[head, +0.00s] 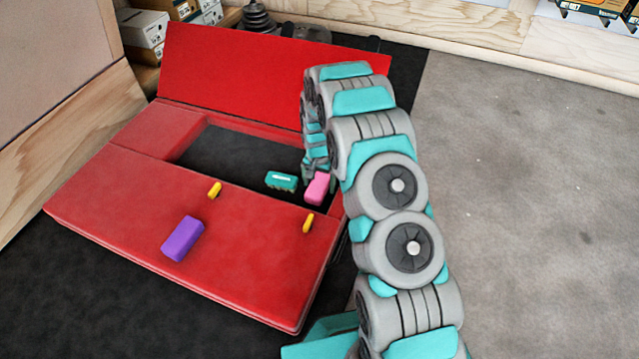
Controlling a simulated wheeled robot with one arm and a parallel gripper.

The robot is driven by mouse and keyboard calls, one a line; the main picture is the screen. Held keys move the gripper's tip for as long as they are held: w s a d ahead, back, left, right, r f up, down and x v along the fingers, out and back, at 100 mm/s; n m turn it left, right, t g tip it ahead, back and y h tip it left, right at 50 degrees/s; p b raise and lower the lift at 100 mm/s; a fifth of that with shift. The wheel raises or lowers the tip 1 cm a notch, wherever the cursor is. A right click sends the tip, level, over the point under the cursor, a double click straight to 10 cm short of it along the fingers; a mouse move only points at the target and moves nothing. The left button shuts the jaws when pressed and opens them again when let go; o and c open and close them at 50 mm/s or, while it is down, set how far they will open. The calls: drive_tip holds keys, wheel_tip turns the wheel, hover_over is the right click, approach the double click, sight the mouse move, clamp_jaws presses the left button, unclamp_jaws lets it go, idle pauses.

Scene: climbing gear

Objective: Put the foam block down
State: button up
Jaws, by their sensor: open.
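A pink block (318,187) sits in the dark opening of the red padded case, near its right front corner. My gripper (316,176) reaches down from above right at the pink block; it is open, and its fingertips are small and partly hidden by the arm and block. I cannot tell whether they touch the block. A purple block (183,238) lies on the red front panel. The frame does not show which block is the foam one.
The red case (110,215) has a raised red panel (250,70) behind its dark recess. A teal item with a white stripe (281,181) lies left of the pink block. Two yellow pieces (214,190) sit along the front panel. Grey floor (530,200) at right is clear.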

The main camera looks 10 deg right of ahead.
sight(319, 183)
wheel_tip(319, 183, up, 12)
drive_tip(key=f+p, duration=0.1)
drive_tip(key=p, duration=0.1)
drive_tip(key=s+r+n, duration=0.2)
drive_tip(key=s+r, duration=0.6)
drive_tip(key=r, duration=0.4)
drive_tip(key=s+r+n, duration=0.1)
drive_tip(key=s+r, duration=0.3)
drive_tip(key=s, duration=0.8)
drive_tip(key=s+r+n+g, duration=0.1)
drive_tip(key=s+r, duration=0.4)
drive_tip(key=s, duration=0.8)
drive_tip(key=s+r+n, duration=0.2)
drive_tip(key=s+r, duration=0.2)
drive_tip(key=s, duration=0.8)
drive_tip(key=shift+s+r+n+g, duration=0.3)
drive_tip(key=shift+n+g, duration=0.1)
drive_tip(key=shift+s+r, duration=0.3)
drive_tip(key=shift+s, duration=0.05)
